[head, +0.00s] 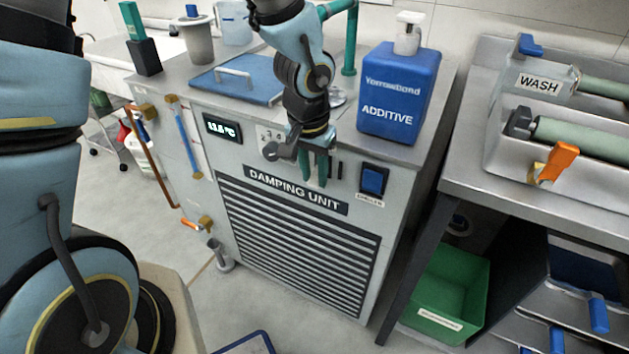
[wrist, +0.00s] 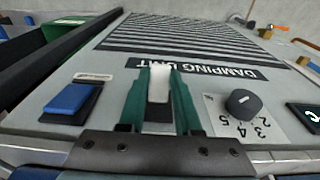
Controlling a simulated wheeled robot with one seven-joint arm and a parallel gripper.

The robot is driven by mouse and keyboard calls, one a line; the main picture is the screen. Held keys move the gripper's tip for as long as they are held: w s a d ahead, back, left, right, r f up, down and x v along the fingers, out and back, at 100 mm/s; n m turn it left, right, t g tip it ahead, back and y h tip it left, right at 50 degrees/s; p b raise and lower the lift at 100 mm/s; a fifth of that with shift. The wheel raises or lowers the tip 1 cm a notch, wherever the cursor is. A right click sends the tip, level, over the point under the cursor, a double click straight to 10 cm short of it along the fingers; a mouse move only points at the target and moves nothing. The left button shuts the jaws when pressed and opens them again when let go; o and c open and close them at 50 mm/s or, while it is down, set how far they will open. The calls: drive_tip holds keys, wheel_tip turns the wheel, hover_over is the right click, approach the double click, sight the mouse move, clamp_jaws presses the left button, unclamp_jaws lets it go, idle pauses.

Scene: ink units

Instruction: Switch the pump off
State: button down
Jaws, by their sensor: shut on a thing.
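My gripper (head: 315,177) is at the front panel of the damping unit (head: 300,250), with its green fingers pointing down. In the wrist view, my gripper (wrist: 160,72) is shut on a pale switch lever (wrist: 159,88), grey at its near end, with a finger on either side. The fingers hide much of this lever, and I cannot tell its setting or read a label on it. A blue rocker switch (head: 373,181) in a dark frame sits to the right of the fingers; it also shows at the left in the wrist view (wrist: 68,98).
A dark dial (wrist: 243,104) with a numbered scale is beside the fingers. A lit display (head: 222,129) is further left. A blue additive bottle (head: 400,95) and a blue lid (head: 238,78) are on top of the unit. A steel sink bench (head: 480,190) stands to the right.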

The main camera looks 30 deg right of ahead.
idle(0.3)
drive_tip(key=c, duration=0.6)
unclamp_jaws()
wheel_tip(320, 180, up, 11)
drive_tip(key=a+p, duration=0.1)
drive_tip(key=p, duration=0.1)
drive_tip(key=shift+s+a+f, duration=0.15)
drive_tip(key=shift+s, duration=0.25)
drive_tip(key=shift+a, duration=0.1)
drive_tip(key=w+a+r+n+p, duration=0.1)
drive_tip(key=w+a+n+p, duration=0.15)
drive_tip(key=w+a, duration=0.4)
drive_tip(key=w+a+r+n+p, duration=0.1)
drive_tip(key=w+a+r+n, duration=0.15)
drive_tip(key=a, duration=0.65)
drive_tip(key=w+a+r+n+y+p, duration=0.1)
drive_tip(key=a+n, duration=0.4)
drive_tip(key=a, duration=0.9)
drive_tip(key=shift+a+t, duration=0.4)
